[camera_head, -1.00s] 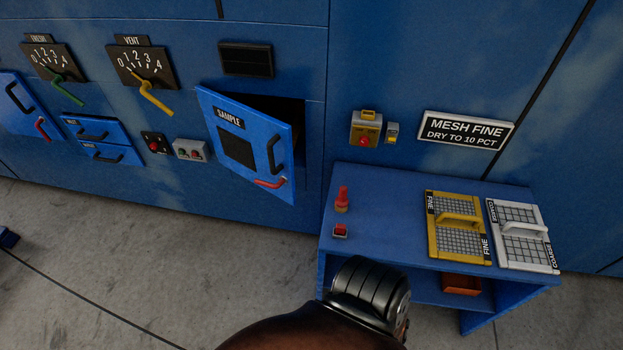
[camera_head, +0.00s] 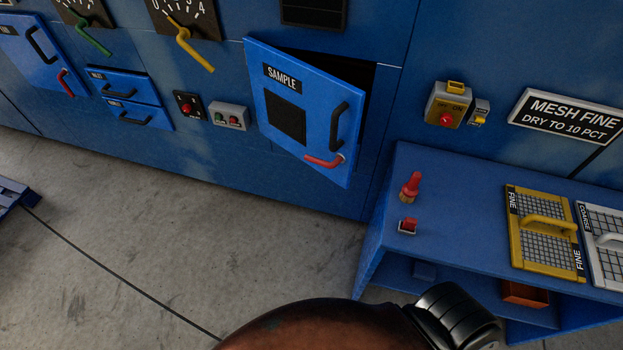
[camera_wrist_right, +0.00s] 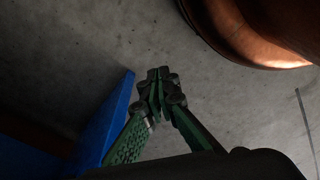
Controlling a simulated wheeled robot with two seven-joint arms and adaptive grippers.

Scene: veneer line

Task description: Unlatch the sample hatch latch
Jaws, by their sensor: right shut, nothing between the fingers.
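The sample hatch (camera_head: 305,110) is a blue door labelled SAMPLE in the head view, left of centre. It stands ajar, with a dark gap along its top and right edges. Its red latch lever (camera_head: 322,161) is at the lower right of the door, below a black pull handle (camera_head: 338,127). My right gripper (camera_wrist_right: 158,78) shows in the right wrist view, its green fingers shut and empty above the grey floor, apart from the hatch. In the head view the right gripper's fingers do not show. My left gripper is not in view.
A blue bench (camera_head: 450,187) on the right holds a red brush (camera_head: 411,187), a small red switch (camera_head: 408,226), and yellow (camera_head: 520,247) and white mesh screens (camera_head: 603,265). My arm crosses the bottom of the head view. The floor before the hatch is clear.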

